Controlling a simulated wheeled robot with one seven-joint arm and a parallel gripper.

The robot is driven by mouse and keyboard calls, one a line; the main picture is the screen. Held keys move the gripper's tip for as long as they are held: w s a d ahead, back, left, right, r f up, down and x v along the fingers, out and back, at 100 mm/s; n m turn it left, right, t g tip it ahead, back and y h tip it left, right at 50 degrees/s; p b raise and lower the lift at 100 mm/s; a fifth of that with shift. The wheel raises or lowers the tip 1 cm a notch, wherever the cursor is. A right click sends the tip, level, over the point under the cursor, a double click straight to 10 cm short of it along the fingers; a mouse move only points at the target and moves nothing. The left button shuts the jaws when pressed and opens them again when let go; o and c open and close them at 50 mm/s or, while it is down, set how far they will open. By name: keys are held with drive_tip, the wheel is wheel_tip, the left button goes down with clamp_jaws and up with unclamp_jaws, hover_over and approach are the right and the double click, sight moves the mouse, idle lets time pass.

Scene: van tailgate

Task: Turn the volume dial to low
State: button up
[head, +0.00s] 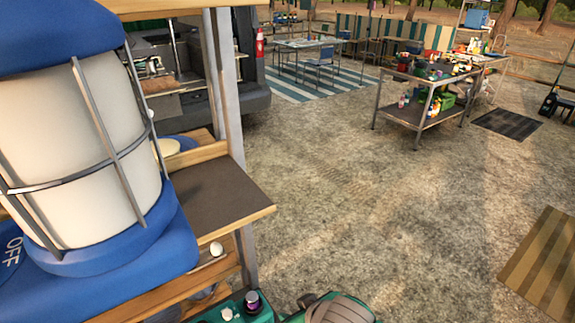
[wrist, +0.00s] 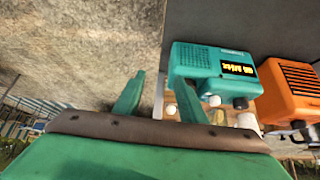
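In the wrist view, a teal radio-like box (wrist: 203,58) with a yellow-on-black display (wrist: 239,71) sits right of centre. A pale knob (wrist: 214,100) and a darker knob (wrist: 240,103) stand out from its lower edge. I cannot tell which is the volume dial, and no low mark is readable. My gripper (wrist: 156,92) has two green fingers spread apart with nothing visibly held. Its right finger overlaps the box's left side in the picture; contact cannot be told. The finger hides part of the box.
An orange box (wrist: 288,90) with a slatted front is beside the teal one. In the head view, a large blue lantern (head: 80,150) marked OFF fills the left, beside a wooden-edged shelf (head: 225,190). A metal cart (head: 425,115) stands farther back. Open gravel lies at centre.

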drive_tip(key=s+d+f+m+t+h, duration=0.25)
drive_tip(key=s+d+f+t, duration=0.45)
drive_tip(key=s+d, duration=0.7)
drive_tip(key=s+a+m+t+h, duration=0.1)
drive_tip(key=s+a+m, duration=0.3)
drive_tip(key=s+a, duration=0.9)
drive_tip(key=a+r+t, duration=0.1)
drive_tip(key=a, duration=0.2)
drive_tip(key=shift+s+t, duration=0.3)
idle(0.9)
